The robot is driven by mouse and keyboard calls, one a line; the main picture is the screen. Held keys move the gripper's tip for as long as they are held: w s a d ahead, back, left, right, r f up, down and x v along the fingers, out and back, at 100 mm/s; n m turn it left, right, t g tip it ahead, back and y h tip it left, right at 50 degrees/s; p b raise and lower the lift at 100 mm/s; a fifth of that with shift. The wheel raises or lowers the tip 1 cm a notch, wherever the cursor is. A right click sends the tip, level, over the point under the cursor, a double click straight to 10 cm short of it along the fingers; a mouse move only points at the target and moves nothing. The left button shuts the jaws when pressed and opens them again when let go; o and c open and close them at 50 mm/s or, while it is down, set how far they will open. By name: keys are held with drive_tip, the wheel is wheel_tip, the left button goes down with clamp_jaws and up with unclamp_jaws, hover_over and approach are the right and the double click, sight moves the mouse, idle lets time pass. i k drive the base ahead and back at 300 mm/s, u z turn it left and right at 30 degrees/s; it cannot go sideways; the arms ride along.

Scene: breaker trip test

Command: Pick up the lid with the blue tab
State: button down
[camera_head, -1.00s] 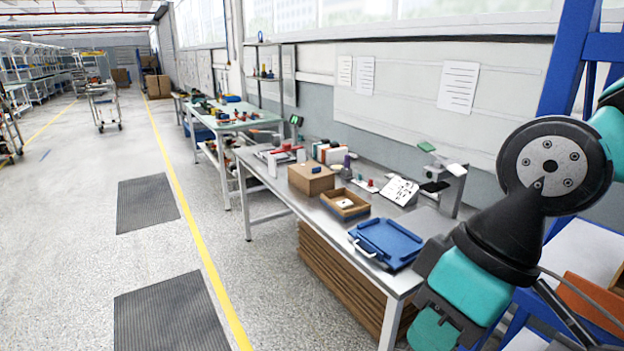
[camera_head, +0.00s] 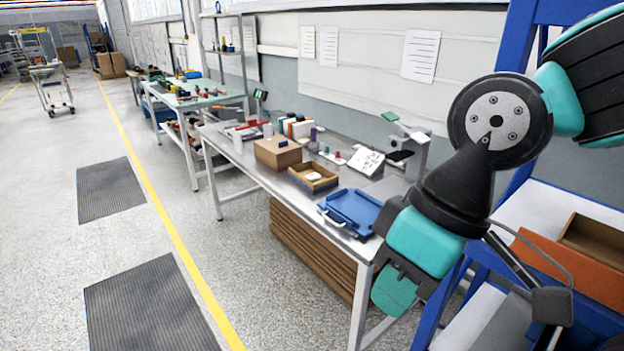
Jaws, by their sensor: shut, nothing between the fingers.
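A small brown cardboard box (camera_head: 277,155) stands closed on the metal workbench. A small blue tab (camera_head: 283,143) shows on top of its lid (camera_head: 272,145). Beside it, nearer and to the right, is an open brown box (camera_head: 313,182) with a small item inside that I cannot make out. My arm is folded at the right of the picture, in front of the bench's near end and well apart from the lid. I cannot make out my gripper's fingers in this view.
A blue tray (camera_head: 355,210) lies near the workbench's (camera_head: 238,160) near end. Bottles, papers and a stand (camera_head: 420,155) line its back. A blue frame with an orange bin (camera_head: 575,255) is at the right. The floor (camera_head: 200,235) left of the bench is clear, with dark mats.

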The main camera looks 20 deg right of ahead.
sight(278, 153)
drive_tip(key=u, duration=0.8)
drive_tip(key=i, duration=1.95)
drive_tip(key=u, duration=0.5)
drive_tip(key=i, duration=1.65)
drive_tip(key=z, duration=1.3)
drive_tip(key=i, duration=1.05)
drive_tip(key=z, duration=0.9)
drive_tip(key=i, duration=0.25)
drive_tip(key=z, duration=0.25)
